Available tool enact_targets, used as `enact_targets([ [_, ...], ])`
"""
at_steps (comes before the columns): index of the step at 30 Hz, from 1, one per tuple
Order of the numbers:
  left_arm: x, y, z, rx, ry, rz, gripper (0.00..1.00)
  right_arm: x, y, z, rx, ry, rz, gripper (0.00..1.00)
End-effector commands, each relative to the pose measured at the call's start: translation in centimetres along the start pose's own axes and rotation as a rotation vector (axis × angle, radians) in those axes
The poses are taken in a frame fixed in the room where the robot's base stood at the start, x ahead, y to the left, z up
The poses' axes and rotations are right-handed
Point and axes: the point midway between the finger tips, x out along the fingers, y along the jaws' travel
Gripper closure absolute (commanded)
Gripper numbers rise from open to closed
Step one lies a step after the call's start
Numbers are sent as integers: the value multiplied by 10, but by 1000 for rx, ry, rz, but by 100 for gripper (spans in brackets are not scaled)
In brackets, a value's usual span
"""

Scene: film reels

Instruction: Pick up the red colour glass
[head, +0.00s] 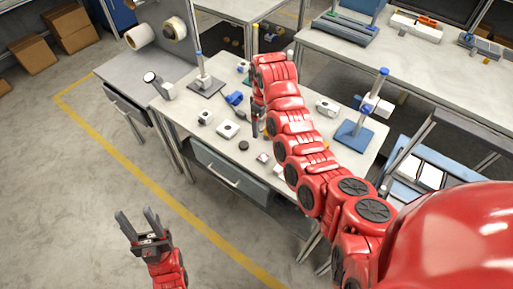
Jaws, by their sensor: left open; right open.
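I cannot make out a red glass in the head view; my red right arm covers part of the table and could hide it. My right arm reaches over the white-topped worktable (185,118). My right gripper (259,131) points down over the middle of that table, small and partly hidden by the arm. No object shows between its fingers. My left gripper (134,214) is open and empty, over the floor at the lower left, away from the table.
A grey bench (130,72) with tape rolls (140,36) adjoins.

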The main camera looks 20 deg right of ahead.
Motion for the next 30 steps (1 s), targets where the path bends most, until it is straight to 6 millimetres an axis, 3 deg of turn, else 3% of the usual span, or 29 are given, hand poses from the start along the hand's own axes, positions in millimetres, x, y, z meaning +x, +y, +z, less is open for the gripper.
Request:
enact_targets([
  [5,-12,1,2,0,-1,0,50,16,-4,4,-5,-22,-13,12],
  [14,-59,3,10,0,0,0,50,78,-3,4,-6,-17,-9,12],
  [16,-46,2,8,0,-2,0,50,80,-3,6,-4,-20,-12,12],
  [18,-39,2,6,0,1,0,50,93,-4,7,-4,-22,-15,12],
  [24,-33,2,6,0,0,0,50,115,-3,6,-4,-18,-11,12],
  [30,-29,1,5,0,0,0,50,122,-2,5,-4,-15,-9,12],
])
